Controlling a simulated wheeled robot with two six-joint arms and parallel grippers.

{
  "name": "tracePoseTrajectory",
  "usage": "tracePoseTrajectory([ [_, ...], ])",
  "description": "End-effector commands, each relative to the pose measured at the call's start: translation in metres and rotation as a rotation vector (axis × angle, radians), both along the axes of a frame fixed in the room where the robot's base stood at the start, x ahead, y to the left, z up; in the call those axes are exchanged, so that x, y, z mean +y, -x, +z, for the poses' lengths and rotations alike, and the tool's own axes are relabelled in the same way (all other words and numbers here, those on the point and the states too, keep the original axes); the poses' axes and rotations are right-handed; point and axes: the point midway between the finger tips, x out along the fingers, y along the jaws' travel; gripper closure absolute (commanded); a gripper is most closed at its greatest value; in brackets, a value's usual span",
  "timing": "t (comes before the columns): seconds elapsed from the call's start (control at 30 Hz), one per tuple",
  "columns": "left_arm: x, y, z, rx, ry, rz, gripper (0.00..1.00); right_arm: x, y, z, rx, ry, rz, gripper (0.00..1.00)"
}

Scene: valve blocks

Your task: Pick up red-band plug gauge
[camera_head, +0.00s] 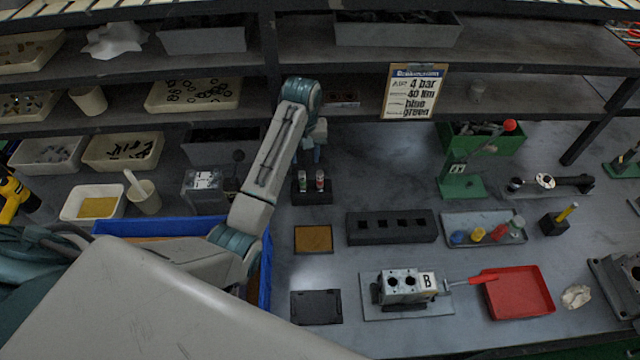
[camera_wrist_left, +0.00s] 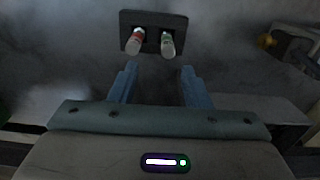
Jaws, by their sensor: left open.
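The red-band plug gauge (camera_head: 320,181) stands upright in a small black holder (camera_head: 312,198) on the bench, beside a green-band plug gauge (camera_head: 303,180). In the left wrist view the red-band gauge (camera_wrist_left: 136,41) is on the left and the green-band gauge (camera_wrist_left: 168,44) is on the right, both in the black holder (camera_wrist_left: 152,18). My left gripper (camera_wrist_left: 157,85) is open and empty, its two blue fingers pointing toward the holder and apart from both gauges. In the head view the left gripper (camera_head: 312,150) is behind the holder, partly hidden by the arm. My right gripper is not seen.
A black block with square holes (camera_head: 391,240), a brown pad (camera_head: 313,239) and a tray of coloured pieces (camera_head: 484,242) lie nearby. A valve block marked B (camera_head: 408,285) and a red tray (camera_head: 518,292) are nearer the front. Shelves (camera_head: 350,98) stand behind.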

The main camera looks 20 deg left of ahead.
Motion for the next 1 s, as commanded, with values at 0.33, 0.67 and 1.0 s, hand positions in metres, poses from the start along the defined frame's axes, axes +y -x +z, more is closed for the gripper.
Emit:
tracePoseTrajectory([
  [0.33,-0.029,-0.011,0.007,-0.001,0.001,-0.596,0.57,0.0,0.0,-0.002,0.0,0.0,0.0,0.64],
  [0.67,-0.037,-0.013,0.001,0.003,0.002,-0.795,0.57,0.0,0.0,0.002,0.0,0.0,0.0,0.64],
  [1.0,-0.037,-0.014,-0.044,0.0,0.001,-0.794,0.57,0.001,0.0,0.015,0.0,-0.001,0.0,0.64],
])
